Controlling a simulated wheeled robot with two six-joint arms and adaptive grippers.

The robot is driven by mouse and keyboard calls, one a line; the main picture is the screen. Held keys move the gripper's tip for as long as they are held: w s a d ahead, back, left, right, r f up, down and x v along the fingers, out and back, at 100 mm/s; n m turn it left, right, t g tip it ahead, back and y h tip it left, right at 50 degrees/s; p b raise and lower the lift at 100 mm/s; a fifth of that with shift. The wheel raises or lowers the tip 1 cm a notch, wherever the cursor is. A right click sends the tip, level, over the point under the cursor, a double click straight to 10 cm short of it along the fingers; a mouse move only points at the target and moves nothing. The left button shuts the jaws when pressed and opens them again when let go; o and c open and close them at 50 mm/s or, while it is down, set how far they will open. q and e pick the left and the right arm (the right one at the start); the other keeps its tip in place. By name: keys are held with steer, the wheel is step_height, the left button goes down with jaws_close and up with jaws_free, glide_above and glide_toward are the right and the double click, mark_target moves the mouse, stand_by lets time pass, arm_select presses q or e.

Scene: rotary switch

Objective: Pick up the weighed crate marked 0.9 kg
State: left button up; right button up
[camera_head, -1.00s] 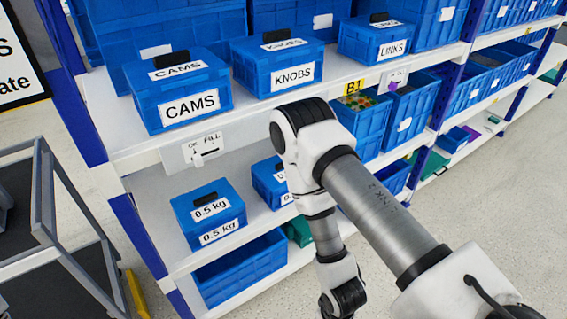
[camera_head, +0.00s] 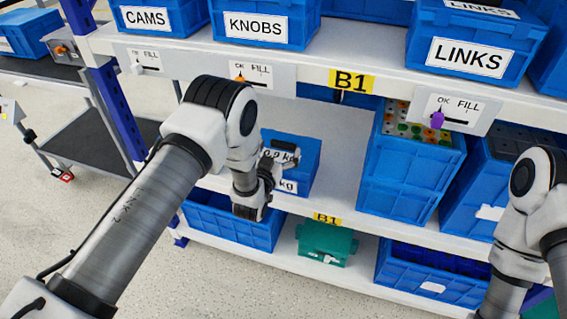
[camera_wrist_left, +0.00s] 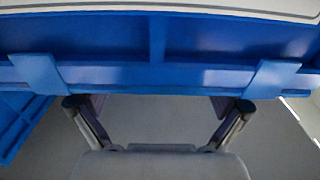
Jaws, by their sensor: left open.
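The blue crate marked 0.9 kg (camera_head: 303,160) sits on the middle shelf, below the KNOBS box. It has a dark handle on top, and its labels are partly hidden by my gripper. My left gripper (camera_head: 268,186) is at the crate's front left side in the head view; contact cannot be told there. In the left wrist view my left gripper (camera_wrist_left: 158,108) has its two fingers wide apart with nothing between them. A blue plastic wall with a rim and two clips (camera_wrist_left: 200,75) spans the view just beyond the fingertips. My right gripper is out of view.
Above are the KNOBS box (camera_head: 262,24), the CAMS box (camera_head: 150,18) and the LINKS box (camera_head: 468,55). A blue bin of parts (camera_head: 405,180) stands right of the crate. Below are an open blue bin (camera_head: 235,228) and a teal box (camera_head: 325,243). A cart (camera_head: 90,140) stands left.

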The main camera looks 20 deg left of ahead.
arm_select(q)
steer(key=shift+w+d, duration=0.35)
steer(key=shift+w, duration=0.4)
steer(key=shift+w+f, duration=0.1)
steer(key=shift+w, duration=0.15)
steer(key=shift+a, duration=0.2)
steer(key=shift+d, duration=0.1)
steer(key=c, duration=1.7)
